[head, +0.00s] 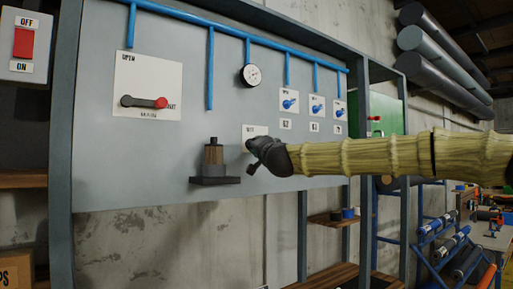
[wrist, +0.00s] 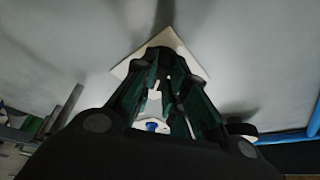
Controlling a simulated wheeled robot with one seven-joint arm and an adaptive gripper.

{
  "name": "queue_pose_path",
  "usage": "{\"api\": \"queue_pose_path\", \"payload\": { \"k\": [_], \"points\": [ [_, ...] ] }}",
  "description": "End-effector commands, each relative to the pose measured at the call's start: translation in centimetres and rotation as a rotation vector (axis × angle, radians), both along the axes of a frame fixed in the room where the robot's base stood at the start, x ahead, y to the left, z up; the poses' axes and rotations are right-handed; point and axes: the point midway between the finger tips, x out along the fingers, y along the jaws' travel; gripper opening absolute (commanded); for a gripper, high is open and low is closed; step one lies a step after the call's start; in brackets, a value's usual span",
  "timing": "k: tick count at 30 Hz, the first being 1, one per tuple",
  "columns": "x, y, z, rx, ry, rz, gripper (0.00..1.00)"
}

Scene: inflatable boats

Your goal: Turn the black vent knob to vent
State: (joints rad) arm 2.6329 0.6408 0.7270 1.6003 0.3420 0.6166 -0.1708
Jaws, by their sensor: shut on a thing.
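My gripper (head: 258,157) is at the small white vent plate (head: 250,131) on the grey panel, right of the panel's middle. In the wrist view my gripper (wrist: 168,62) reaches to the same white plate (wrist: 130,68), with its dark fingers closed in front of it. The fingers are shut on the black vent knob, which they hide in both views. The knob's pointing direction cannot be seen. The lettering on the plate is partly covered and too small to read fully.
Left on the grey panel (head: 100,160) is a red-tipped lever (head: 145,102). A brush-like thing stands on a dark ledge (head: 214,181) close left of my gripper. A gauge (head: 251,75), blue pipes (head: 210,70) and several blue valves (head: 289,104) are above and right.

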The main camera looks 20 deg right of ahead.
Motion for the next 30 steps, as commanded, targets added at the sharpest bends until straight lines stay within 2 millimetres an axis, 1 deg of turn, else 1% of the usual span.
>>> {"api": "queue_pose_path", "payload": {
  "k": [1,6,13,30],
  "points": [
    [-0.10,-0.11,0.64,0.032,0.006,-0.004,0.00],
    [-0.08,-0.12,0.68,0.130,0.041,-0.003,0.00],
    [-0.08,-0.10,0.65,0.211,0.071,-0.002,0.00],
    [-0.08,-0.14,0.66,0.242,0.081,-0.003,0.00]
  ]
}}
